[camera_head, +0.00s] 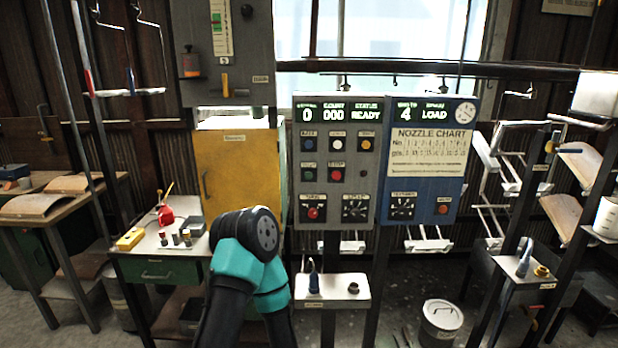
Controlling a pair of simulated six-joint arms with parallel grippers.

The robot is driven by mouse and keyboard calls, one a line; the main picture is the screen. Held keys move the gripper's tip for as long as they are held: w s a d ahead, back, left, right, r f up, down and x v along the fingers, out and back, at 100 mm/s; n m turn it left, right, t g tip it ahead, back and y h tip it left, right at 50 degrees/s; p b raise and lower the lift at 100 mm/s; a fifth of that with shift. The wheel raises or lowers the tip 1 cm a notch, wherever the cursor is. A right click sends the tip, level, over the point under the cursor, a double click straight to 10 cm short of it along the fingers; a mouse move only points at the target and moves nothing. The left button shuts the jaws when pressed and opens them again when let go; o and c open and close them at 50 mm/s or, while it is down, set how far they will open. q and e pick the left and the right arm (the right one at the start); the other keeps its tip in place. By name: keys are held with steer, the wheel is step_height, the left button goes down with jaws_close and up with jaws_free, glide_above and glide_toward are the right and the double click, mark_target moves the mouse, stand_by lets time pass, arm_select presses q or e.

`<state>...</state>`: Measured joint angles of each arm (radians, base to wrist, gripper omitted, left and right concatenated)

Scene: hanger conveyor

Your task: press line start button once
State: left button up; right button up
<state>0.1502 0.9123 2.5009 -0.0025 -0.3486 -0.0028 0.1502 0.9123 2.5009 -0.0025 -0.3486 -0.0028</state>
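A grey control panel (349,106) hangs in the middle and its display reads 0, 000 and READY. Its upper row has a blue button (308,144), a white button (337,144) and an orange button (366,144). Below are a green button (308,174) and a red button (337,174). A red knob (313,213) and a dial (355,208) sit at the bottom. The small labels are too blurred to tell which is line start. A teal and black arm link of mine stands at the lower middle, left of the panel. Neither gripper shows.
A blue panel (449,187) with a nozzle chart adjoins on the right. A yellow cabinet (240,165) stands behind my arm. A small white shelf (331,290) juts out below the panel. A green-drawered bench (163,250) is at left, a lidded bucket (441,320) at lower right.

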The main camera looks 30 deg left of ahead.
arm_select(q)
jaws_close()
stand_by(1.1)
